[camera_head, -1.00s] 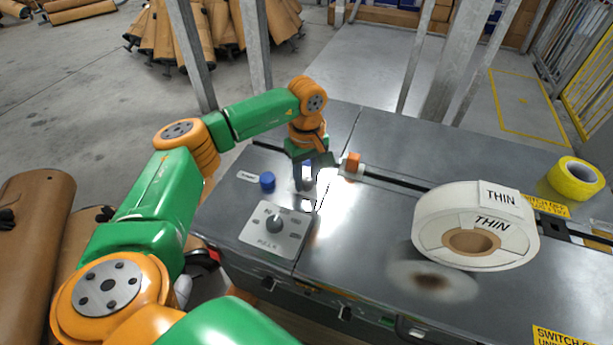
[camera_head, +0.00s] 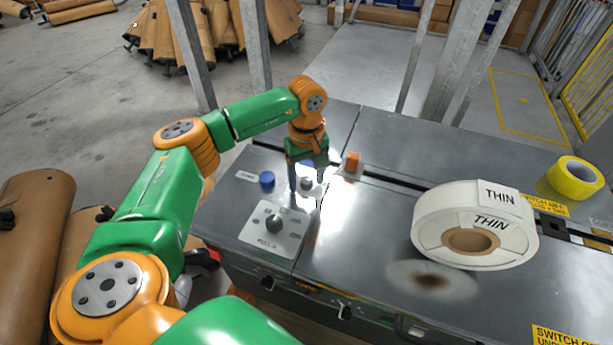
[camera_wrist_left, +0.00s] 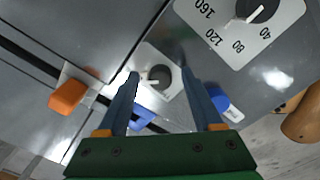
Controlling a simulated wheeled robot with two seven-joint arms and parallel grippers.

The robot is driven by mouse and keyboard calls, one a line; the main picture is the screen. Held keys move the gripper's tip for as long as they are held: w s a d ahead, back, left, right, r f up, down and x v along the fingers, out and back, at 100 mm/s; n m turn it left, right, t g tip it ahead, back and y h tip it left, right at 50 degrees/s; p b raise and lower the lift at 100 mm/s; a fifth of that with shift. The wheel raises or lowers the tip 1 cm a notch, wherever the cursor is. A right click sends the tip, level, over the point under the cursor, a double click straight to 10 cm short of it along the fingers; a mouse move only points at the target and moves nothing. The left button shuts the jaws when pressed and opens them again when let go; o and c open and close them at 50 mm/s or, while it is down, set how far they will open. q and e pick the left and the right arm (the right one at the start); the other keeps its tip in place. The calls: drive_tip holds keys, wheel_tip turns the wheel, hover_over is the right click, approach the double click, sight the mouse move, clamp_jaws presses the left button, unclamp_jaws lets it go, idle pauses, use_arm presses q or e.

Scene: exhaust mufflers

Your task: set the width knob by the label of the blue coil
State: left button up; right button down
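No blue coil can be made out; the large coil (camera_head: 430,232) on the right of the bench is white, with two labels reading THIN. My left gripper (camera_head: 307,184) points down, open, its fingers either side of a small grey knob (camera_head: 306,183) on a light plate. That knob (camera_wrist_left: 158,76) shows between the fingertips in the left wrist view, apparently untouched. A larger dark dial (camera_head: 274,222) sits on a numbered plate nearer me; in the left wrist view the dial (camera_wrist_left: 258,8) has marks 40 to 160. My right gripper is out of view.
A blue button (camera_head: 267,180) stands left of the gripper and an orange block (camera_head: 352,162) right of it. Yellow tape (camera_head: 575,179) lies far right. A dark slot crosses the bench.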

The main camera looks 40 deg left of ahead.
sight(306, 180)
use_arm(q)
drive_tip(key=shift+r, duration=3.55)
drive_tip(key=shift+r, duration=0.1)
